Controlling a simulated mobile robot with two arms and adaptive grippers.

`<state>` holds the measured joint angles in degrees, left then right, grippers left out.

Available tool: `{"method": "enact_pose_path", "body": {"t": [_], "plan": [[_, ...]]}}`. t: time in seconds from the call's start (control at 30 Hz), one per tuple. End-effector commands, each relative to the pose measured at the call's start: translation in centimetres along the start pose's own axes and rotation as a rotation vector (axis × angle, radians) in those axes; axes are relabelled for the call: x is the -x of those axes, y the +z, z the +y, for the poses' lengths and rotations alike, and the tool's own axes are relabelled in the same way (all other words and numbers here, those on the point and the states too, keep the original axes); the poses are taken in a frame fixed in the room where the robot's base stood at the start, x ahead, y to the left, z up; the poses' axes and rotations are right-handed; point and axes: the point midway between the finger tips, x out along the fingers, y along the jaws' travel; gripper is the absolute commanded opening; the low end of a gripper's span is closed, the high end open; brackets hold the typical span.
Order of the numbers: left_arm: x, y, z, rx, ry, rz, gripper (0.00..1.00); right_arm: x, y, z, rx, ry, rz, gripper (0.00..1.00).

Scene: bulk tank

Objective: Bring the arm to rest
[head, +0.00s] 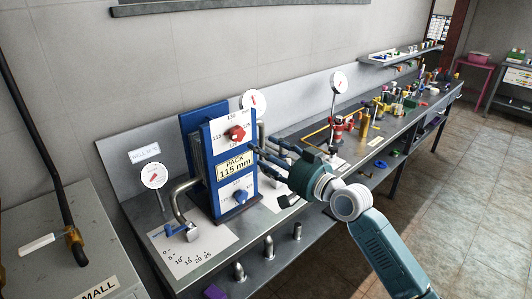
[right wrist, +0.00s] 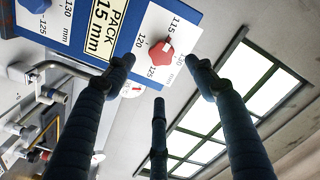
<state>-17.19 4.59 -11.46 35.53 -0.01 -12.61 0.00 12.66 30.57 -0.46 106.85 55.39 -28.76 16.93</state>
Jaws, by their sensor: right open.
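My right arm comes in from the lower right in the head view. Its right gripper (head: 272,157) is open and empty, with its dark fingers spread just right of the blue plate pack (head: 218,202). The pack has a red knob (head: 237,133) above, a "PACK 115 mm" label and a blue knob (head: 240,196) below. In the right wrist view the red knob (right wrist: 160,53) shows between the spread fingers (right wrist: 160,70). I cannot tell how far the fingertips are from the pack, but they hold nothing. My left gripper is out of view.
The pack stands on a long metal bench (head: 225,285) with a bent pipe lever (head: 180,205) and a dial gauge (head: 153,175) at left. A red fitting (head: 340,128) and many small parts lie further right. A grey cabinet (head: 60,240) fills the left; open floor (head: 470,200) lies right.

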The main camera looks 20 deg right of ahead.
Motion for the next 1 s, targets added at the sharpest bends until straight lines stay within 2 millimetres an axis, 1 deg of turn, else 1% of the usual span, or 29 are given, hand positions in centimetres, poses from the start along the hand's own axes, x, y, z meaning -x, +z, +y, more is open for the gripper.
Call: {"method": "enact_pose_path", "body": {"t": [0.33, 0.37, 0.47, 0.57, 0.6, 0.67, 0.7, 0.77, 0.8, 0.87, 0.9, 0.97, 1.0], "plan": [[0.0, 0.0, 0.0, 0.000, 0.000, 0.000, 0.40, -0.1, 0.1, 0.2, -0.001, 0.003, -0.001, 0.55], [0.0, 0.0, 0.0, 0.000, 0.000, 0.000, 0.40, -0.1, 0.4, 0.4, -0.001, 0.007, -0.003, 0.55], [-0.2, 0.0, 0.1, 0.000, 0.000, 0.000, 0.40, -0.2, 2.2, 2.6, -0.002, 0.047, -0.021, 0.55], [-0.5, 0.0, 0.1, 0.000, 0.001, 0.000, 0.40, -0.2, 6.1, 6.9, 0.002, 0.125, -0.059, 0.55], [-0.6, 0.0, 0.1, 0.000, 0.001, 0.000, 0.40, 0.0, 8.1, 9.0, 0.006, 0.164, -0.080, 0.55], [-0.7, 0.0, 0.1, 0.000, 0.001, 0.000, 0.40, 0.5, 11.4, 12.2, 0.015, 0.224, -0.115, 0.55], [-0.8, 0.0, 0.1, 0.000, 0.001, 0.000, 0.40, 1.0, 13.6, 14.2, 0.024, 0.262, -0.141, 0.55], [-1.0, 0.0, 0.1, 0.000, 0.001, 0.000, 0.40, 2.0, 17.1, 17.0, 0.038, 0.316, -0.184, 0.55], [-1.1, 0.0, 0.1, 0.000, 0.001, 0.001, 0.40, 2.7, 19.3, 18.7, 0.047, 0.348, -0.211, 0.55], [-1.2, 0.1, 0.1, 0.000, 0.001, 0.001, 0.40, 4.1, 22.8, 21.1, 0.064, 0.396, -0.258, 0.55], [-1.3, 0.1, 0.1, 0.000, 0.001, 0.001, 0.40, 5.1, 25.2, 22.6, 0.074, 0.426, -0.290, 0.55], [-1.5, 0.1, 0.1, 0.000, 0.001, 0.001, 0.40, 6.8, 28.7, 24.6, 0.092, 0.467, -0.339, 0.55], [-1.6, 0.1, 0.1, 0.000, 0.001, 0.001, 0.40, 8.0, 31.1, 25.8, 0.105, 0.492, -0.375, 0.55]]}}
